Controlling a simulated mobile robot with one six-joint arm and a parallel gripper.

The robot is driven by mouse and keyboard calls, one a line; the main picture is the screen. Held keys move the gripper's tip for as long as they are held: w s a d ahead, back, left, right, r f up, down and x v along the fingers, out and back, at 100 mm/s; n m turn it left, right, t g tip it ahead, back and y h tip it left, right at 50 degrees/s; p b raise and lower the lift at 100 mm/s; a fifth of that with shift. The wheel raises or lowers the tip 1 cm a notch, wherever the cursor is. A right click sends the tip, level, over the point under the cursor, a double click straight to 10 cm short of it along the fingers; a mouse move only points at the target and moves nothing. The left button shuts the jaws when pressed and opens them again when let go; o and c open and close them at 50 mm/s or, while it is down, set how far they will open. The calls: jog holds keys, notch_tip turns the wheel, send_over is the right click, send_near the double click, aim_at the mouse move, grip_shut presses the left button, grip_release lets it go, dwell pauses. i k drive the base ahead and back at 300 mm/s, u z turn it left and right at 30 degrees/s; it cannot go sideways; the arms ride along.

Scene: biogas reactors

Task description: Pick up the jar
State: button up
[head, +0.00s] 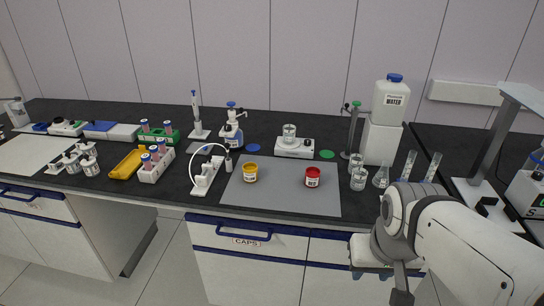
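Two small jars stand upright on the grey mat (275,203) on the black bench. One is a yellow jar (250,172) with a white label, left of the mat's middle. The other is a red jar (312,177) with a white label, on the right half of the mat. My arm reaches in from the lower right, in front of the bench. The end of my arm, with a dark part at my gripper (402,287), is low at the bottom edge, apart from both jars. Its fingers cannot be made out clearly.
A white stand with tubing (207,172) is left of the mat. Glass beakers (357,179) and a flask (381,177) are to its right. A white stirrer (295,148) with a beaker and a water canister (391,100) stand behind. The mat's front is clear.

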aim_at(312, 177)
jog(key=u, duration=0.9)
jog(key=i, duration=1)
